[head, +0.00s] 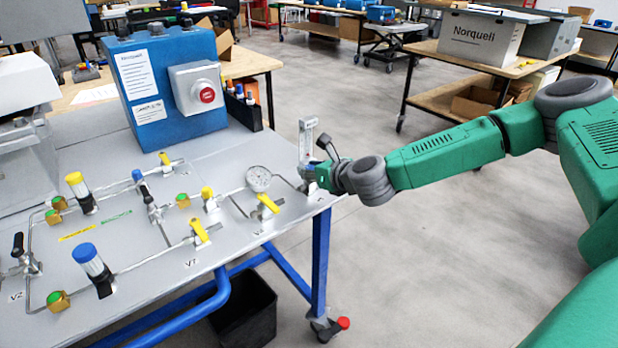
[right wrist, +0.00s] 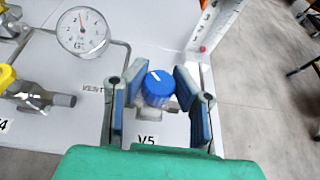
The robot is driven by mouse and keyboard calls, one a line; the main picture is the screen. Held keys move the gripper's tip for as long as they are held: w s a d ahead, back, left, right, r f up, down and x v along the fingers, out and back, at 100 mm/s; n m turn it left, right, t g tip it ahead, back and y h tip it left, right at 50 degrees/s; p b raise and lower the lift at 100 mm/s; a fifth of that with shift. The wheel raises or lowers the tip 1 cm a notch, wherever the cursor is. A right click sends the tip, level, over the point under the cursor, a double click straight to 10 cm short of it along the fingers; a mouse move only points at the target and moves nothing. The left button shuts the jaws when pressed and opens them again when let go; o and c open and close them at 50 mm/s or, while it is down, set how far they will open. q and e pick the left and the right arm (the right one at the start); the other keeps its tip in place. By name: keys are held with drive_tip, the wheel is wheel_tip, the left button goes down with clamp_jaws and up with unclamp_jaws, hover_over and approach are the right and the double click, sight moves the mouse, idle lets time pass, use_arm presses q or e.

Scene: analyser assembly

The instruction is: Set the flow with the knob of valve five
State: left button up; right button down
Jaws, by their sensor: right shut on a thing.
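The knob of valve five is a blue round cap with a white line (right wrist: 158,85), standing by the V5 label (right wrist: 147,139) in the right wrist view. My right gripper (right wrist: 157,97) has its blue-padded fingers on either side of this knob and is shut on it. My left gripper is not in view.
A round pressure gauge (head: 259,178) stands left of the gripper, with a yellow-handled valve (head: 268,204) nearby. The flow tube (right wrist: 212,25) rises close behind the right finger. A blue box with a red button (head: 170,85) stands at the back. Floor is open to the right.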

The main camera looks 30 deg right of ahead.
drive_tip(key=n+y+b, duration=0.1)
drive_tip(key=f+n+y+b, duration=0.1)
drive_tip(key=y, duration=0.1)
drive_tip(key=shift+s+d+n+g+b, duration=0.1)
drive_tip(key=shift+d+n+g+b, duration=0.1)
drive_tip(key=shift+n+g+b, duration=0.2)
drive_tip(key=n+g+y+b, duration=0.1)
drive_tip(key=n+y, duration=0.1)
drive_tip(key=y, duration=0.1)
drive_tip(key=shift+r+n+b, duration=0.1)
drive_tip(key=shift+n+b, duration=0.3)
drive_tip(key=shift+r+n+g+y, duration=0.1)
drive_tip(key=shift+n+g+y, duration=0.7)
drive_tip(key=shift+n+y, duration=0.1)
drive_tip(key=n+g+y, duration=0.3)
drive_tip(key=n+g, duration=0.2)
drive_tip(key=shift+a+y+b, duration=0.1)
drive_tip(key=shift+y+b, duration=0.2)
drive_tip(key=shift+y, duration=0.1)
drive_tip(key=n+g, duration=0.2)
drive_tip(key=shift+n+g+y+b, duration=0.3)
drive_tip(key=shift+n+y+b, duration=0.05)
drive_tip(key=shift+n+y, duration=0.05)
drive_tip(key=shift+n+g+b, duration=0.5)
drive_tip(key=shift+n+g, duration=0.4)
drive_tip(key=shift+g, duration=0.5)
